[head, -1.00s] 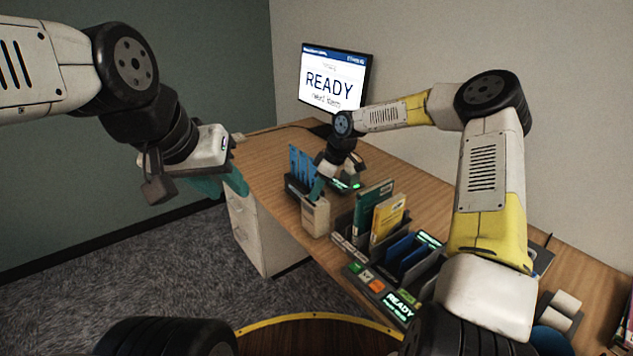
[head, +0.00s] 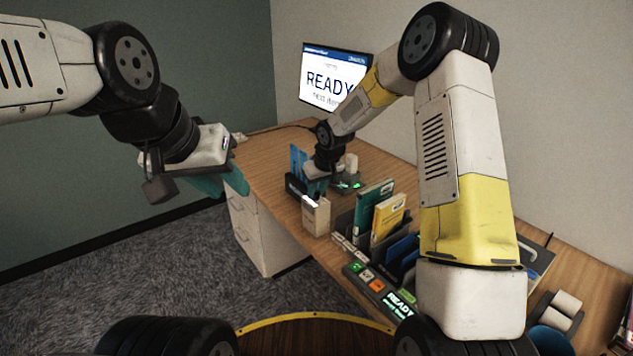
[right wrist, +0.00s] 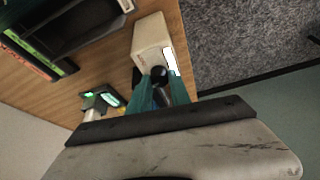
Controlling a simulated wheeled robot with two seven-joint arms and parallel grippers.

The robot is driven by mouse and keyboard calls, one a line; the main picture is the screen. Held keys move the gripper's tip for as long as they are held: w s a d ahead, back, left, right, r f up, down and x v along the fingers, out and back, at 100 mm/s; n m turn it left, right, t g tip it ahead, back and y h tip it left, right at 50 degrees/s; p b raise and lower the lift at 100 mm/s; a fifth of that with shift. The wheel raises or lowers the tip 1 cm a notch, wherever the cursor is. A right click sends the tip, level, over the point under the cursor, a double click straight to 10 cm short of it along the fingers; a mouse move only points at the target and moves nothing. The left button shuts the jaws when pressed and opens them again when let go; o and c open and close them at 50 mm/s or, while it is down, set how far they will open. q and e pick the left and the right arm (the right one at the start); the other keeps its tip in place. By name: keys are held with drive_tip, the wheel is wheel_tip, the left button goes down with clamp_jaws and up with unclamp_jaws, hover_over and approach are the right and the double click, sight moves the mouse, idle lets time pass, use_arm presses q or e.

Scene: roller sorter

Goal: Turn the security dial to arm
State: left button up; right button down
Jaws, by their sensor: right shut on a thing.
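The security dial is a round black knob (right wrist: 160,73) on a beige box (right wrist: 151,42), seen in the right wrist view. In the head view the beige box (head: 316,217) stands at the desk's front edge, with a small white lit patch on top; the knob is hidden there. My right gripper (right wrist: 160,82) has its teal fingers on either side of the knob and is shut on it. In the head view my right gripper (head: 312,187) is just above the box. My left gripper (head: 224,186) hangs left of the desk, away from the box; its finger gap is unclear.
Blue upright folders (head: 297,160) stand behind the box. A rack with a green book (head: 372,205) and a yellow book (head: 388,215) is close on its right. A monitor (head: 334,78) reads READY. The desk's left part (head: 262,157) is clear.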

idle(0.4)
drive_tip(key=c, duration=1.2)
unclamp_jaws()
drive_tip(key=v, duration=0.7)
drive_tip(key=shift+r, duration=0.35)
drive_tip(key=shift+s, duration=0.1)
